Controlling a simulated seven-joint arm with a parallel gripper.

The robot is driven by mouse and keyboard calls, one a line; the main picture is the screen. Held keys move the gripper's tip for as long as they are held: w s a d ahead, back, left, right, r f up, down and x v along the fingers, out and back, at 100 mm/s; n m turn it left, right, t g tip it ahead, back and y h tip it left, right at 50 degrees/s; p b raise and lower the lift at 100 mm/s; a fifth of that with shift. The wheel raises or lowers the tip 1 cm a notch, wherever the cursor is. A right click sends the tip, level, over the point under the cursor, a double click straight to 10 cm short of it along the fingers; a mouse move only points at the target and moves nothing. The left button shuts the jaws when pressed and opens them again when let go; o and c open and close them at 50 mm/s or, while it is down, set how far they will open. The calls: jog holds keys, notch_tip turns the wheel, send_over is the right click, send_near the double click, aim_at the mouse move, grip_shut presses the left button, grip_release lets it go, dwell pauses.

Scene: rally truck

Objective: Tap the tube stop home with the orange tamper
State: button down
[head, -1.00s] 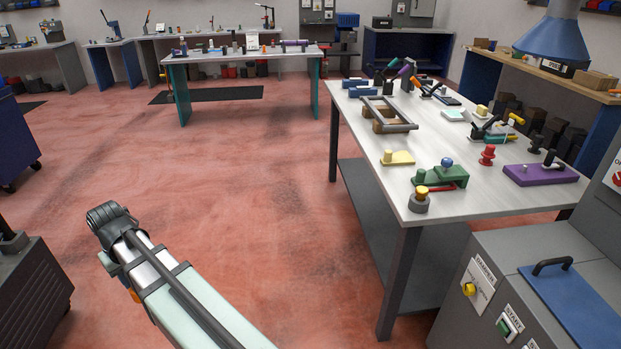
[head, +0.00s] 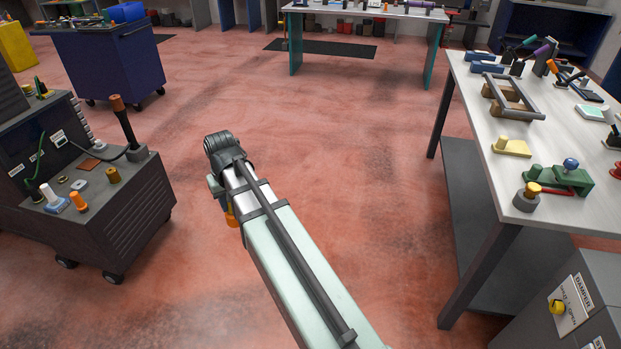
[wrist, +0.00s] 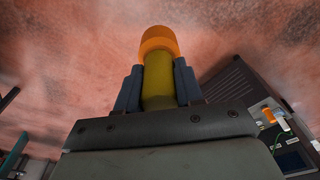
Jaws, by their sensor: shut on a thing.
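In the wrist view my gripper (wrist: 159,82) is shut on the tamper (wrist: 158,42), a yellow-olive cylinder with a rounded orange end. The orange end sticks out past the two blue-grey fingers. In the head view the tamper (head: 232,216) shows as a small orange piece beside my wrist, partly hidden by my arm. It is held in the air over the open red floor, between the cart and the workbench. I cannot tell which thing is the tube stop.
A pale workbench (head: 480,90) with several fixtures stands at the right. A blue cabinet (head: 115,62) stands behind the cart.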

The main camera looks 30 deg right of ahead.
jog(key=s+d+r+m, duration=0.3)
jog(key=s+d, duration=0.1)
jog(key=d, duration=1.1)
jog(key=s+d+r+m, duration=0.25)
jog(key=s+d, duration=0.25)
jog(key=d, duration=1)
jog(key=s+d+r+m, duration=0.2)
jog(key=s+d+m, duration=0.15)
jog(key=d, duration=1.15)
jog(key=s+d+r+m, duration=0.1)
jog(key=s+d+r, duration=0.5)
jog(key=s+d, duration=0.4)
jog(key=s+d+r+m, duration=0.1)
jog(key=s+d+r, duration=0.5)
jog(key=s+d, duration=0.3)
jog(key=s+d+r+m, duration=0.1)
jog(key=s+d+r, duration=0.4)
jog(key=s+d, duration=0.5)
jog(key=s, duration=0.3)
jog(key=shift+s+d+r+g+h, duration=0.3)
jog(key=shift+r+g+h, duration=0.1)
